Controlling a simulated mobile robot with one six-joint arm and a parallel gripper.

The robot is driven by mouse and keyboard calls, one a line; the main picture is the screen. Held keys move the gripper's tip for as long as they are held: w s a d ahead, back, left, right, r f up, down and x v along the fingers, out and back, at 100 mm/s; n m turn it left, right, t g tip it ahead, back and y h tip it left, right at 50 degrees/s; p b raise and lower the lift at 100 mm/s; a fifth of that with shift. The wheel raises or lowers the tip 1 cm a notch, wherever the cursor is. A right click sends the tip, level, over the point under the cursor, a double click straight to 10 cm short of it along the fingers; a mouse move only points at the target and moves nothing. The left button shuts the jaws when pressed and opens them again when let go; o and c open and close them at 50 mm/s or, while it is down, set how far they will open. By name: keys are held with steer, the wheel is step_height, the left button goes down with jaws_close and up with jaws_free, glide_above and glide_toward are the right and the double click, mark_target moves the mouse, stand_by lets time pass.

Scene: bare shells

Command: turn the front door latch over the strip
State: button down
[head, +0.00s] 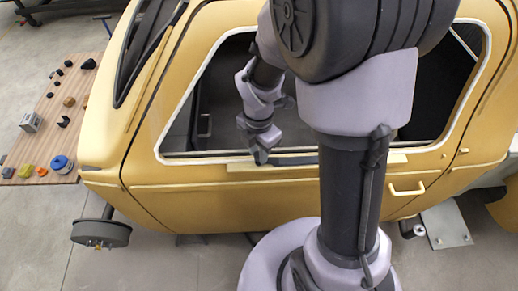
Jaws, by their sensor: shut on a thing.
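The yellow door (270,197) of a bare car shell carries a pale strip (362,160) along the lower edge of its open window. My gripper (261,158) points down at this edge, near the strip's left part. It is shut on a small part there, which appears to be the front door latch. The jaws hide most of that part, and its angle to the strip cannot be told. A dark grey bar shows just right of the jaws along the sill. My arm and column cover the middle and right of the door.
The white-edged window frame (185,100) surrounds my wrist. A wooden board (45,130) with several small parts stands at the left. A dark wheel hub (101,234) juts out below the shell. The floor at lower left is clear.

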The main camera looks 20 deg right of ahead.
steer(key=shift+n, duration=0.6)
steer(key=c, duration=1.2)
jaws_free()
steer(key=shift+o, duration=0.2)
step_height(320, 180, up, 18)
steer(key=p, duration=0.1)
steer(key=shift+f+p, duration=0.25)
steer(key=shift+p, duration=0.05)
